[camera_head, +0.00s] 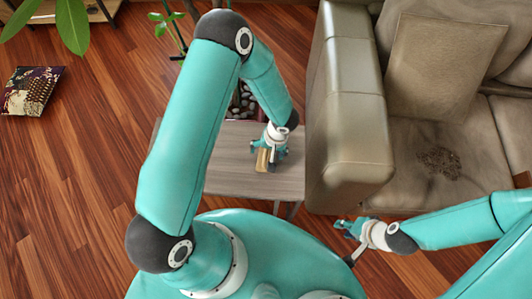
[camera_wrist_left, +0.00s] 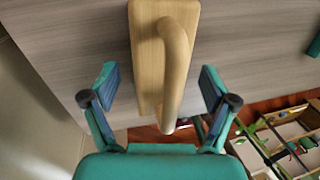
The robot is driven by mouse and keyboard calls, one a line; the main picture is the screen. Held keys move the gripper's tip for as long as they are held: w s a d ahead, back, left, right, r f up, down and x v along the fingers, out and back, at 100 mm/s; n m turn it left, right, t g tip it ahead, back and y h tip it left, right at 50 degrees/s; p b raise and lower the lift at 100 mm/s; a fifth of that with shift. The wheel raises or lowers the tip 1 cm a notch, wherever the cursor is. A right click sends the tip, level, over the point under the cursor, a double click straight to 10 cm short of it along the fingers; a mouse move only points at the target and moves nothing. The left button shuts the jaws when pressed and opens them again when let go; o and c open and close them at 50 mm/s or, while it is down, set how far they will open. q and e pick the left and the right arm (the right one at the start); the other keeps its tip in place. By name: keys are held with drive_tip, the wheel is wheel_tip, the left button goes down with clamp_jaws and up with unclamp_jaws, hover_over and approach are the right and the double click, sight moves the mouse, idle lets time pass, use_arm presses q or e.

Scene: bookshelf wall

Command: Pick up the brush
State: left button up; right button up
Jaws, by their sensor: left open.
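The brush (camera_head: 262,160) is a light wooden block with a curved wooden handle, lying on a grey wooden side table (camera_head: 230,180). In the left wrist view the brush (camera_wrist_left: 148,60) is close, with its handle towards the camera. My left gripper (camera_head: 269,155) is over the table at the brush. In the left wrist view the left gripper (camera_wrist_left: 160,82) is open, one finger on each side of the brush with gaps between. My right gripper (camera_head: 345,229) is in front of the sofa, away from the brush; its finger opening is too small to judge.
A beige sofa (camera_head: 345,110) stands right of the table, with a cushion (camera_head: 440,65) and a dark dirt patch (camera_head: 438,160) on its seat. A patterned cushion (camera_head: 32,90) lies on the wooden floor at the left. Plants stand at the back.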

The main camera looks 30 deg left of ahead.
use_arm(q)
drive_tip(key=c, duration=1.3)
drive_tip(key=shift+c, duration=0.2)
wheel_tip(320, 180, up, 20)
drive_tip(key=shift+b, duration=0.35)
drive_tip(key=o, duration=0.6)
drive_tip(key=shift+c, duration=0.2)
drive_tip(key=c, duration=0.3)
